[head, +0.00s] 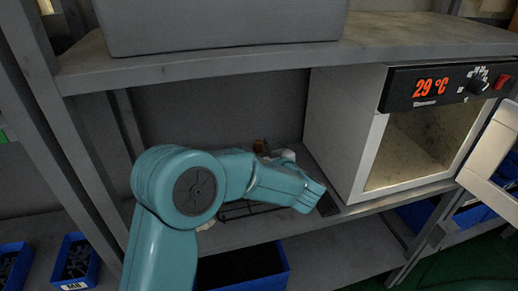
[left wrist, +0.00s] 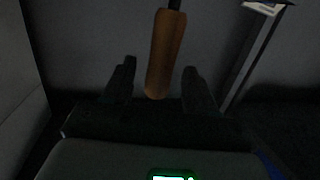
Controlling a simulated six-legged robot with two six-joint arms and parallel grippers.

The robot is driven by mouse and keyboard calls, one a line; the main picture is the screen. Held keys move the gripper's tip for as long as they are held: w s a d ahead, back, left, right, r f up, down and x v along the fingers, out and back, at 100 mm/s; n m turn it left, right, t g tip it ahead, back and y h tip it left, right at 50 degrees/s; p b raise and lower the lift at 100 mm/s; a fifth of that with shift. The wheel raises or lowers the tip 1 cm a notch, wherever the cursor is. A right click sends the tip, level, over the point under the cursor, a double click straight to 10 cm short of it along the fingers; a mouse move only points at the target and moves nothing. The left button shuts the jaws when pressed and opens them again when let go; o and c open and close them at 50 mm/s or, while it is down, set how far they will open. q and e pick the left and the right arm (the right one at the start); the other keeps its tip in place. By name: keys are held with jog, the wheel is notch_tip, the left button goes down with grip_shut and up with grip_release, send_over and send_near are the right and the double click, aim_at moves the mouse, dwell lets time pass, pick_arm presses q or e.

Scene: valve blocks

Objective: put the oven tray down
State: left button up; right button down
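A wooden handle (left wrist: 166,55) on a dark rod stands between the two dark fingers of my left gripper (left wrist: 158,88) in the left wrist view. The fingers are apart, with a gap showing beside the handle. In the head view a small brown part, likely this handle (head: 260,146), shows behind my teal left arm. A dark thin-framed piece, likely the oven tray (head: 240,211), lies on the shelf under my arm, largely hidden. In the head view my left fingers are hidden behind the arm. My right gripper is out of view.
A white oven (head: 345,130) stands right of my arm, its display at 29 °C and its chamber empty. Its door (head: 492,150) appears open at right. An upper shelf (head: 210,62) with a grey box (head: 220,22) hangs above. Blue bins (head: 262,280) stand below.

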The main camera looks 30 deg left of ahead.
pick_arm(q)
jog(key=shift+w, duration=0.1)
jog(key=shift+d, duration=0.15)
jog(key=b+v, duration=0.2)
jog(key=v, duration=0.9)
jog(key=shift+s+d+r, duration=0.15)
jog(key=shift+s+d, duration=0.1)
jog(key=shift+d, duration=0.05)
